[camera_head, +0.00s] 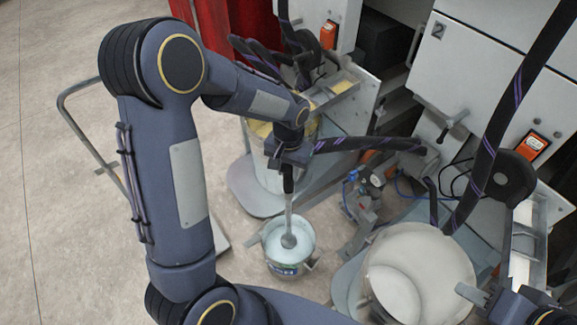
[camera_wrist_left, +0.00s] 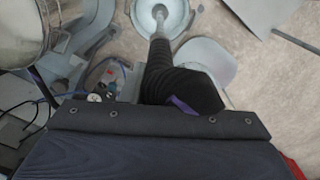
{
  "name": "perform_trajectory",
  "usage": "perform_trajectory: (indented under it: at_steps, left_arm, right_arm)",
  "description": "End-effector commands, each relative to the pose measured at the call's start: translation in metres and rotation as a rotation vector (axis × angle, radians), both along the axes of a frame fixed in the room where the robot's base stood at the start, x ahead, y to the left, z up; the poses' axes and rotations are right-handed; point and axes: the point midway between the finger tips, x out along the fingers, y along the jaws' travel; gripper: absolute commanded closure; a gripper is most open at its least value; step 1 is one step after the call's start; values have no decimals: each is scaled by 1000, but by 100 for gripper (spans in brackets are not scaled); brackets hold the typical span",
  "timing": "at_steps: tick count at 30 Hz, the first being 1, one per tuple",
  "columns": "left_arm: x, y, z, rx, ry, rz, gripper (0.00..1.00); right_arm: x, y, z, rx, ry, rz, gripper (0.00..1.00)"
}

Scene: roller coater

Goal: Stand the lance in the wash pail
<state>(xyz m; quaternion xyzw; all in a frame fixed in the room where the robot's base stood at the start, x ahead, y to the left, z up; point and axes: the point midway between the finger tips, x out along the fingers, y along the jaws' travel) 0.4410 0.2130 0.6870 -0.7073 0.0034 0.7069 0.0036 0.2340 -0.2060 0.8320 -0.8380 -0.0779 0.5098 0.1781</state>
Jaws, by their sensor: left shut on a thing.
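The lance (camera_head: 289,222) is a thin grey rod with a rounded end and a black, purple-striped hose at its top. My left gripper (camera_head: 287,160) is shut on its dark upper part and holds it nearly upright. The wash pail (camera_head: 284,268) is small, with pale blue liquid and a label, and stands on the floor below. The lance's end shows inside the pail's rim; I cannot tell whether it touches the bottom. In the left wrist view the lance (camera_wrist_left: 160,25) runs to the pail (camera_wrist_left: 181,12). My right gripper (camera_head: 476,294) is partly visible at lower right, its jaws unclear.
A larger bucket with yellowish contents (camera_head: 262,170) stands behind the pail. A big pale drum (camera_head: 425,262) stands to the right. The hose (camera_head: 365,144) runs right towards the white machine cabinet (camera_head: 478,70). Open floor (camera_head: 60,200) lies to the left.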

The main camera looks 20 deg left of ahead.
Motion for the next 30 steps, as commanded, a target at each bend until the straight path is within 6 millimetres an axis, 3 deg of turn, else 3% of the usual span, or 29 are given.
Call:
perform_trajectory:
  at_steps: [1, 30]
  left_arm:
    - [0, 0, -10, 0, 0, 0, 100]
    - [0, 0, -123, 0, 0, 0, 100]
  right_arm:
    - [0, 0, -9, 0, 0, 0, 65]
    - [0, 0, -94, 0, 0, 0, 65]
